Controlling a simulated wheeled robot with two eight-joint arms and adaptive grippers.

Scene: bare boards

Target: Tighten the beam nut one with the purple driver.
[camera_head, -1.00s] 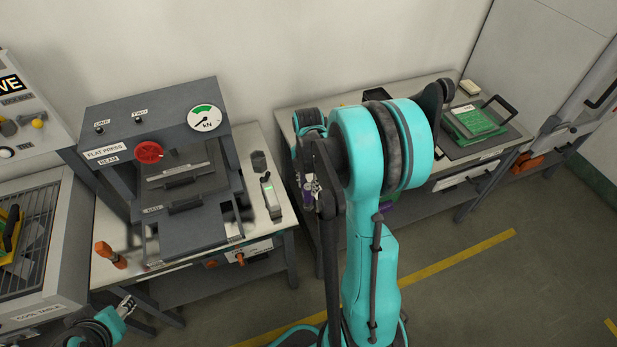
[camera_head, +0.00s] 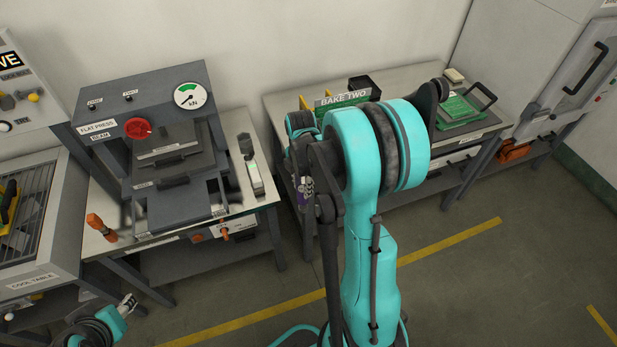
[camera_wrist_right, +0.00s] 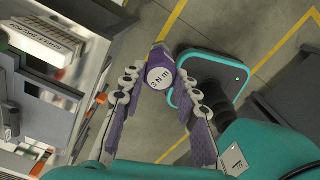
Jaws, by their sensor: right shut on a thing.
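The purple driver (camera_wrist_right: 160,74) is in my right gripper (camera_wrist_right: 161,82), its round end lettered and facing the right wrist camera. The jaws are shut on it.
The press has a red handwheel (camera_head: 138,128) and a gauge (camera_head: 188,96). An orange-handled tool (camera_head: 101,227) stands on its bench. A cool table (camera_head: 35,250) is at the far left. A second bench (camera_head: 285,107) stands behind my right arm. Open floor (camera_head: 440,285) lies at the front right.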

